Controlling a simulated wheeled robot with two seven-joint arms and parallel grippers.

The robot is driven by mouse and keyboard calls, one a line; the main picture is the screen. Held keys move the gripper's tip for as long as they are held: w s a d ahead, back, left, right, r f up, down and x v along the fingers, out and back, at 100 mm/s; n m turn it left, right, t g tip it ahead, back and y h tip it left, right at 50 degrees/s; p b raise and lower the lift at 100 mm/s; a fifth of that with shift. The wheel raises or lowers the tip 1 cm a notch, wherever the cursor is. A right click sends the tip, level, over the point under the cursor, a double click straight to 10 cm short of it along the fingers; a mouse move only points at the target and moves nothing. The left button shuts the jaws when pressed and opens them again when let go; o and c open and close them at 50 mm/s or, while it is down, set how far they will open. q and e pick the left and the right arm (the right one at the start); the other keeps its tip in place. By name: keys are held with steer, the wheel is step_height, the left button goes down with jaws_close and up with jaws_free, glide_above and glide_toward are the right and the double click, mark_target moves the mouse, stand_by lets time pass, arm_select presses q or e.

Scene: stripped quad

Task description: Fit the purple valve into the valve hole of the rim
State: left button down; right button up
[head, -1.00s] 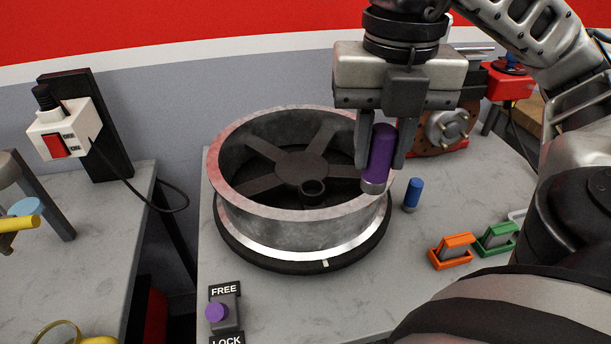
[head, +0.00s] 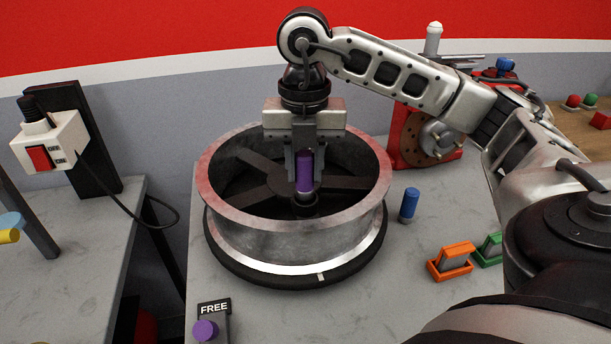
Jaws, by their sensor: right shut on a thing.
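The purple valve (head: 304,172) is upright between the fingers of my right gripper (head: 304,178), which is shut on it. The gripper reaches down into the open top of the grey metal rim (head: 295,243). The valve's grey lower end is just above or at the dark ring of the valve hole (head: 304,205) on the rim's inner floor. I cannot tell whether the end has entered the ring. The rim lies flat on a black tyre-like ring (head: 292,280) on the grey table. My left gripper is not in view.
A blue cylinder (head: 409,205) stands right of the rim. Orange (head: 450,262) and green (head: 488,249) holders sit further right. A red unit with a brown disc (head: 425,140) stands behind. A purple knob (head: 205,330) is at front left.

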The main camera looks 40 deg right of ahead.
step_height(320, 180, down, 2)
steer(key=shift+s+f, duration=0.1)
steer(key=shift+f, duration=0.15)
steer(key=o, duration=0.9)
steer(key=shift+o, duration=0.2)
